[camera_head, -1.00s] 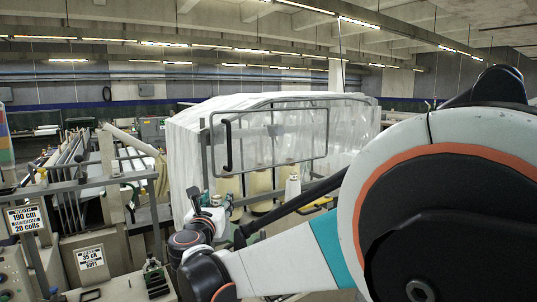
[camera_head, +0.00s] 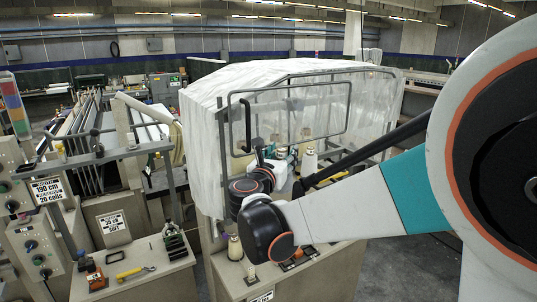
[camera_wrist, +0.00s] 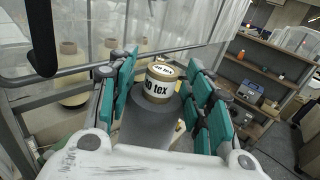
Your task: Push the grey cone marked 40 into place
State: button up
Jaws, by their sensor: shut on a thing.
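The grey cone (camera_wrist: 150,125) stands between the teal fingers of my gripper (camera_wrist: 163,95) in the wrist view. Its cream top carries a label reading 40 tex. My gripper is shut on the cone, with jointed fingers along both sides of it. The cone's lower end is hidden by the white gripper body. In the head view my gripper (camera_head: 278,158) is inside the frame of the white-draped creel, partly hidden by my wrist. I cannot tell what seat or peg lies under the cone.
Cream cones (camera_wrist: 71,88) stand left of my gripper behind a grey rail. White sheeting (camera_head: 205,135) and a metal frame (camera_head: 228,125) enclose the creel. A shelf unit (camera_wrist: 262,75) stands at right. A bench (camera_head: 140,285) at left front bears tools.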

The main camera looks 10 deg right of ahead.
jog(key=shift+f, duration=0.15)
jog(key=shift+s+f+b, duration=0.1)
jog(key=shift+f+b, duration=2.45)
jog(key=shift+f, duration=0.2)
jog(key=shift+f, duration=0.15)
jog(key=shift+f+b, duration=2.6)
jog(key=shift+f, duration=0.1)
jog(key=o, duration=1.3)
jog(key=shift+r, duration=0.1)
